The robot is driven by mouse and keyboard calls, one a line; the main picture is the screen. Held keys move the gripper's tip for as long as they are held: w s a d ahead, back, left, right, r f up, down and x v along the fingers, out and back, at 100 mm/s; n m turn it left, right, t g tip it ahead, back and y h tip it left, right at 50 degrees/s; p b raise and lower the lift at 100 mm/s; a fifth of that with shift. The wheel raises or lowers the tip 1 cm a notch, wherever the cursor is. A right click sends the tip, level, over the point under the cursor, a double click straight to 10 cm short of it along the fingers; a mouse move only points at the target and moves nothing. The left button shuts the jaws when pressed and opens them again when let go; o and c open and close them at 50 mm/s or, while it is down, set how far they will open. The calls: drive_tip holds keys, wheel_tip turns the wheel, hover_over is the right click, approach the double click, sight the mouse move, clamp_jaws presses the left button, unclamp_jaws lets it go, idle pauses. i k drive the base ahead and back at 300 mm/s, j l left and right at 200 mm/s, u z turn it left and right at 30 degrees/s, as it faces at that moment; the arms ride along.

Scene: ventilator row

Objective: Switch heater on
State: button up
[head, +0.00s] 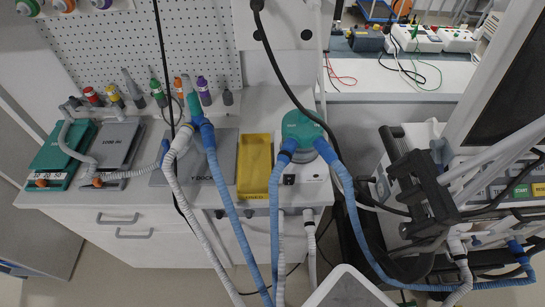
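The likely heater is a white unit (313,170) on the counter at the centre, with a teal round chamber (302,127) on top. Blue hoses (337,163) join the chamber at its sides and hang down in front of the counter. My gripper does not show in this view.
A yellow box (254,167) lies just left of the unit. Teal and grey cases (62,157) stand further left, before a pegboard (200,38). A ventilator with a black handle (421,186) stands at right. Loose hoses and a black cable (276,62) cross the front space.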

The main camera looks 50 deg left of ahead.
sight(288, 179)
drive_tip(key=u, duration=0.4)
drive_tip(key=l+u, duration=0.1)
drive_tip(key=u, duration=0.3)
drive_tip(key=k+u, duration=0.1)
drive_tip(key=u, duration=0.7)
drive_tip(key=k+j, duration=0.1)
drive_tip(key=j, duration=0.35)
drive_tip(key=k+j, duration=0.1)
drive_tip(key=j, duration=0.35)
drive_tip(key=k+j+z, duration=0.1)
drive_tip(key=j, duration=0.4)
